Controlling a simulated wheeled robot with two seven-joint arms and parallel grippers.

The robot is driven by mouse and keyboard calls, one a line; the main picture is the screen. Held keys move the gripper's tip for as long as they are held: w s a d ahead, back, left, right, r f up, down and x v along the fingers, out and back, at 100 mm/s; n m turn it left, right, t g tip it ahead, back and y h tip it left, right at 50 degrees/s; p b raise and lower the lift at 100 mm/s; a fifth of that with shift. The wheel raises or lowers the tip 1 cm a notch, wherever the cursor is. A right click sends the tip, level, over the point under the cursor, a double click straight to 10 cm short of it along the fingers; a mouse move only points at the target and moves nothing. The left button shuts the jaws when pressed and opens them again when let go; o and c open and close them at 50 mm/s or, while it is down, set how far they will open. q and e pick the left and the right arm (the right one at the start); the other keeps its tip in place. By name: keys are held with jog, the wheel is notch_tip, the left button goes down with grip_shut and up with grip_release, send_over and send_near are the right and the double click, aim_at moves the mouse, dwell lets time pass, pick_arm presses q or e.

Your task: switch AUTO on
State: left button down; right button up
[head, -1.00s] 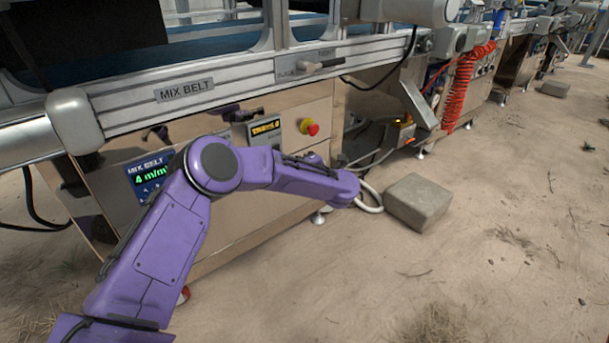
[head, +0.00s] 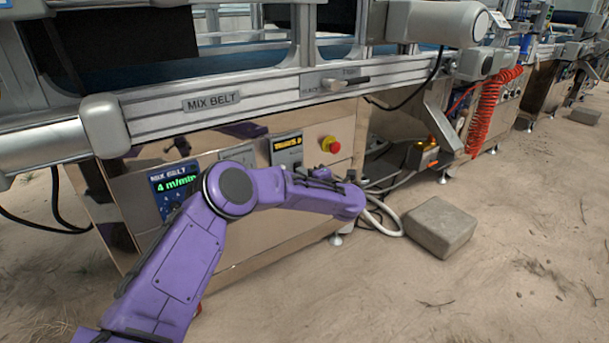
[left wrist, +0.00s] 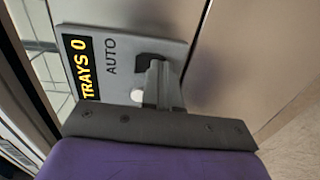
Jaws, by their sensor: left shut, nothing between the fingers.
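The tray counter panel is a grey plate with a display (head: 286,146) on the steel cabinet front in the head view. In the left wrist view, its display reads TRAYS 0 (left wrist: 80,62), beside the printed word AUTO (left wrist: 111,57). A small white round part (left wrist: 137,95) sits below that word. My left gripper (left wrist: 156,72) is shut and empty, with its tip in front of the panel right beside AUTO. A dark shape at the tip hides the switch there; its position and any contact cannot be told. In the head view my purple forearm covers the gripper. My right gripper is not in view.
A red stop button (head: 331,144) sits right of the panel. A MIX BELT speed display (head: 175,182) is to the left. The conveyor rail (head: 212,102) overhangs the cabinet. A stone block (head: 440,226) and a white hose lie on the ground to the right.

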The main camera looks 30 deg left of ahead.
pick_arm(q)
jog(key=f+p+v, duration=0.2)
jog(key=p+v, duration=0.2)
jog(key=v, duration=0.9)
jog(key=shift+s+d+f+p, duration=0.25)
jog(key=shift+d+f+p, duration=0.1)
jog(key=shift+d, duration=0.1)
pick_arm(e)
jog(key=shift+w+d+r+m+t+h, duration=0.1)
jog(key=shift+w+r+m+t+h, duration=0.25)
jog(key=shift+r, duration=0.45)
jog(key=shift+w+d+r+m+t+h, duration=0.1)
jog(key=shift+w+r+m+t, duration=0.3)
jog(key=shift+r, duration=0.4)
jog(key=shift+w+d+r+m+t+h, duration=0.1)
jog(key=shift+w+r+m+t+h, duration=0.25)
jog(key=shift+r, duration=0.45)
